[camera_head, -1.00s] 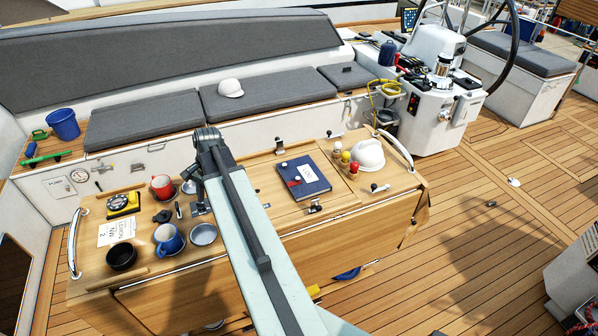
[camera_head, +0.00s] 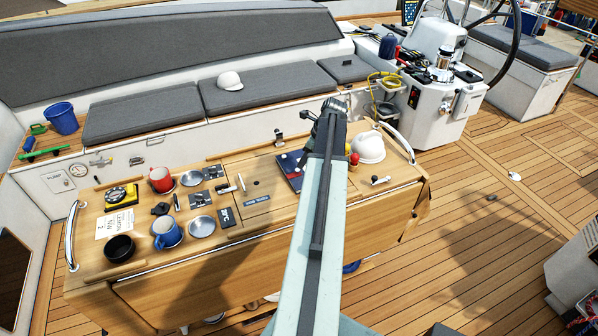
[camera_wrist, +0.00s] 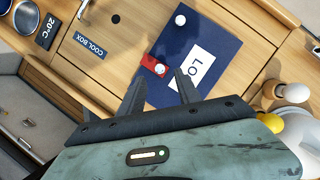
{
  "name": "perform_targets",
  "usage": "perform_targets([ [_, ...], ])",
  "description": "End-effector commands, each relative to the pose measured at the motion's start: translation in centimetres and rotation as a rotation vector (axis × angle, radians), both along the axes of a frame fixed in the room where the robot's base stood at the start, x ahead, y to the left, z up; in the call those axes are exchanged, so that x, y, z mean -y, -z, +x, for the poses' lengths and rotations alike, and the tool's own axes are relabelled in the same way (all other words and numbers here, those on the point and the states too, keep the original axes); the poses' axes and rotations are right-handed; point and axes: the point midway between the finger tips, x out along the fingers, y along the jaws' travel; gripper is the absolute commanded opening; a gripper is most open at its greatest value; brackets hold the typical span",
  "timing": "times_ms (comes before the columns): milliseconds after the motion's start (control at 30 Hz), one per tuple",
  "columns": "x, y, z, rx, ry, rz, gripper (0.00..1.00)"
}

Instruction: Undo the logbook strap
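The dark blue logbook (camera_wrist: 222,33) lies flat on the wooden table, with a white label reading "LO" in the wrist view. A short red strap (camera_wrist: 148,64) with a white round stud lies at its edge. A second white knob (camera_wrist: 180,20) sits on the cover. I cannot tell whether the strap is fastened. My gripper (camera_wrist: 159,84) is open and empty, its two dark fingers pointing towards the strap, which shows between and just beyond their tips.
A white helmet (camera_head: 369,148) stands right of the logbook, beside several small peg figures, one yellow-topped (camera_wrist: 270,122). A "COOL BOX" plate (camera_wrist: 90,45) lies left. Mugs, including a red one (camera_head: 161,179) and a blue one (camera_head: 166,232), stand on the left of the table.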

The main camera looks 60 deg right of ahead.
Motion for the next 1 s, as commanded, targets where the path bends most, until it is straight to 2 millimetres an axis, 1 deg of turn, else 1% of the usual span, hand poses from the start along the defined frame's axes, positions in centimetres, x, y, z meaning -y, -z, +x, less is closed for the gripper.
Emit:
perform_targets([
  [33,-0.1,1.8,0.4,0.000,-0.002,0.000,0.40],
  [100,-0.1,3.0,0.9,0.000,-0.002,0.000,0.40],
  [200,-0.3,4.3,1.4,-0.001,-0.003,0.000,0.40],
  [300,-0.3,4.7,1.8,-0.001,-0.003,0.000,0.40],
  [533,-0.4,4.4,1.9,-0.001,-0.003,0.000,0.40],
  [567,-0.4,4.4,1.9,-0.001,-0.003,0.000,0.32],
  [600,-0.4,4.4,1.9,-0.001,-0.003,0.000,0.21],
  [667,-0.4,4.4,1.9,-0.001,-0.003,0.000,0.04],
  [700,-0.4,4.4,1.9,-0.001,-0.003,0.000,0.00],
  [767,-0.4,4.4,1.9,0.000,-0.003,0.000,0.00],
  [800,-1.1,4.4,1.9,-0.001,-0.005,-0.001,0.00],
  [900,-0.7,4.3,2.0,-0.003,-0.005,-0.004,0.00],
  [1000,-0.7,4.2,2.1,-0.012,-0.006,-0.017,0.00],
])
